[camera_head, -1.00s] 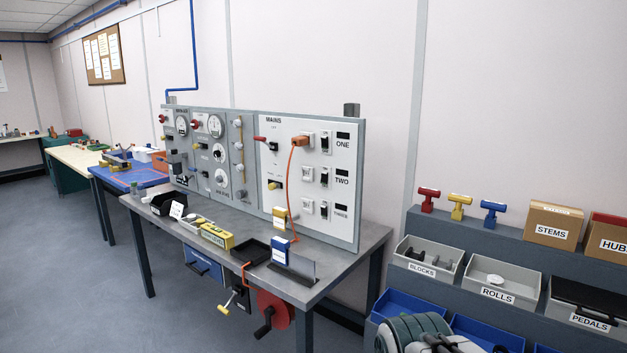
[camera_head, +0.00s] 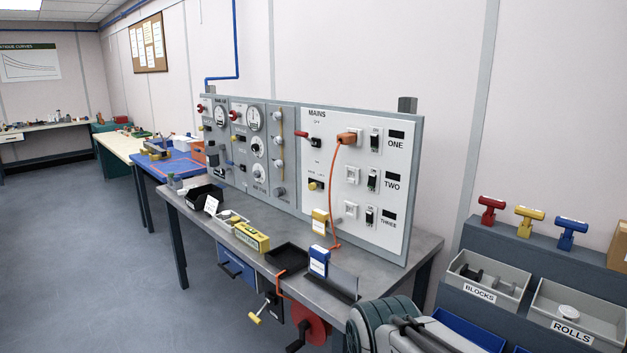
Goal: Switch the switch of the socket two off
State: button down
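The grey panel (camera_head: 418,160) stands at the back of the workbench, with a white MAINS section holding three rows of sockets and black switches. The socket two (camera_head: 352,174) is in the middle row, with nothing plugged in. Its black switch (camera_head: 373,180) is to its right, beside the label TWO (camera_head: 392,184); its on or off position is too small to tell. An orange plug (camera_head: 347,138) sits in socket one above, its cord hanging down to the bench. Part of my grey arm shows at the bottom right, apart from the panel. I cannot make out my gripper's fingers.
The workbench (camera_head: 400,252) carries a yellow box (camera_head: 252,236), a black tray (camera_head: 287,256) and a blue holder (camera_head: 318,261) in front of the panel. A stepped rack with a BLOCKS bin (camera_head: 487,284) stands right. Open floor (camera_head: 80,260) lies left.

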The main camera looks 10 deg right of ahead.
aim_at(372, 178)
jog(key=z, duration=0.2)
jog(key=i, duration=1.3)
jog(key=z, duration=0.5)
